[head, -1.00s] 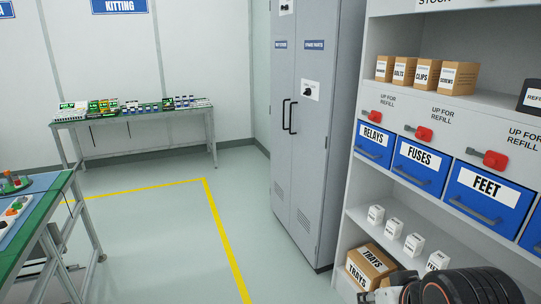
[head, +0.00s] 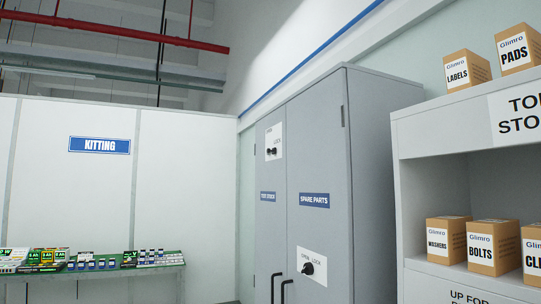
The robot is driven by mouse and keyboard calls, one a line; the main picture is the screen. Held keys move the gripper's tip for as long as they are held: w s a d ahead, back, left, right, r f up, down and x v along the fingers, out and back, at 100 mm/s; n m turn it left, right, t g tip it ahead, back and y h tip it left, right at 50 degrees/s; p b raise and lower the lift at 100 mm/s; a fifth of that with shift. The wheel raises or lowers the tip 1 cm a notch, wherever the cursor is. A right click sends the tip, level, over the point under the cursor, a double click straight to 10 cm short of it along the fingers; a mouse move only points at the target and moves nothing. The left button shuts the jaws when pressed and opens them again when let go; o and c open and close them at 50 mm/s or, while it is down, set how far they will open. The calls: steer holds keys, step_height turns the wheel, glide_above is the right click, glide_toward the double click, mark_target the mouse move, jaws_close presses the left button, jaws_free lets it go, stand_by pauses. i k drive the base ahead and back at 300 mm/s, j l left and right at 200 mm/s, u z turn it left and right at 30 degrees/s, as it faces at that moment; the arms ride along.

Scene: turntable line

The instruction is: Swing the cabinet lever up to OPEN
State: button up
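The grey two-door cabinet (head: 330,130) stands right of centre in the head view. Its right door carries a SPARE PARTS label, and its left door has a smaller blue label. A white plate with a black lever (head: 307,268) is low on the right door, with OPEN and LOCK printed above the lever. A second plate with a black lever (head: 271,151) is higher on the left door. Both levers are small, and their exact angles are hard to tell. Two black door handles are partly cut off at the bottom edge. My gripper is not in view.
A shelf unit (head: 440,125) stands right of the cabinet, with cartons such as BOLTS (head: 494,247) on it and LABELS (head: 467,70) on top. A kitting table (head: 120,270) with small parts stands at the far left, below the KITTING sign (head: 99,145). The floor is almost out of view.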

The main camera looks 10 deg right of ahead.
mark_target(269, 151)
steer(key=i+j, duration=0.15)
steer(key=i, duration=0.6)
steer(key=i+j+u, duration=0.1)
steer(key=i, duration=0.65)
steer(key=i+j, duration=0.2)
steer(key=i, duration=0.6)
